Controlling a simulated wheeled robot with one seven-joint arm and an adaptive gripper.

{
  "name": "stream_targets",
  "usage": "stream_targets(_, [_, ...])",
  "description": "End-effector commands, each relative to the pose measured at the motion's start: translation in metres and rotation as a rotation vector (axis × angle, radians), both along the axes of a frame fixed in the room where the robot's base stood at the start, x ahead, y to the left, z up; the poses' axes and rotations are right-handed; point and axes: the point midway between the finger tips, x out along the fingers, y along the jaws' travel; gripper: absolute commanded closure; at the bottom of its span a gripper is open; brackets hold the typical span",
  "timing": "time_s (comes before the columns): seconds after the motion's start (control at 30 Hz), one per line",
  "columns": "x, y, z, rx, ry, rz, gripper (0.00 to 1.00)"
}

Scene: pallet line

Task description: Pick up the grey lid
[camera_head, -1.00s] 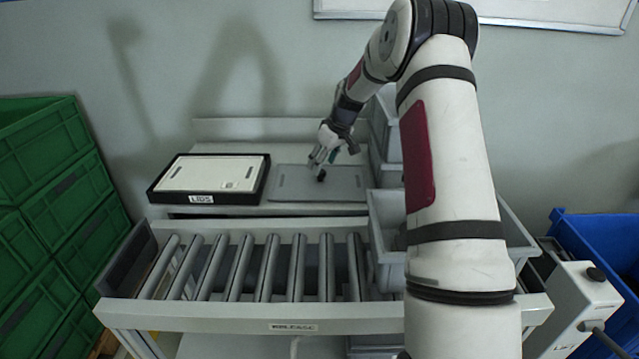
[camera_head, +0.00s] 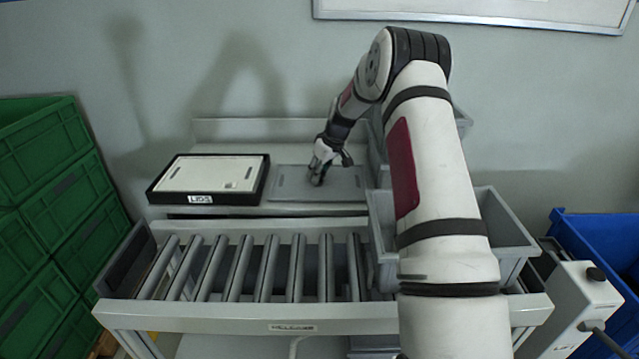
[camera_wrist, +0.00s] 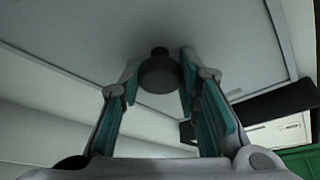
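The grey lid (camera_head: 345,184) lies flat on the table behind the rollers, right of the black-rimmed tray. Its dark round knob shows in the wrist view (camera_wrist: 160,74), standing out from the lid's flat grey face (camera_wrist: 90,25). My gripper (camera_head: 317,181) is over the lid's middle, low at the knob. In the wrist view its two fingers (camera_wrist: 160,66) stand one on each side of the knob, spread apart, with narrow gaps at their tips. In the head view my gripper hides the knob.
A black-rimmed tray (camera_head: 158,191) marked LIDS holds a pale lid (camera_head: 212,172) to the left. A roller conveyor (camera_head: 265,268) runs in front. A grey crate (camera_head: 505,222) stands on its right part, partly behind my arm. Green crates (camera_head: 65,195) are stacked at left; a blue bin (camera_head: 600,240) is at right.

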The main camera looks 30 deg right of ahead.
Motion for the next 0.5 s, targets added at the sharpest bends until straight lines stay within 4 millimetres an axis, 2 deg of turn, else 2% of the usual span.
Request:
stream_targets(0.03, [-0.0003, 0.0001, -0.0004, 0.001, 0.001, 0.000, 0.94])
stream_targets(0.07, [-0.0003, 0.0000, -0.0004, 0.001, 0.001, 0.000, 1.00])
stream_targets(0.37, [0.0000, 0.0000, 0.0009, 0.000, 0.000, 0.000, 1.00])
stream_targets(0.5, [0.0001, -0.0001, 0.0075, 0.000, 0.000, 0.001, 1.00])
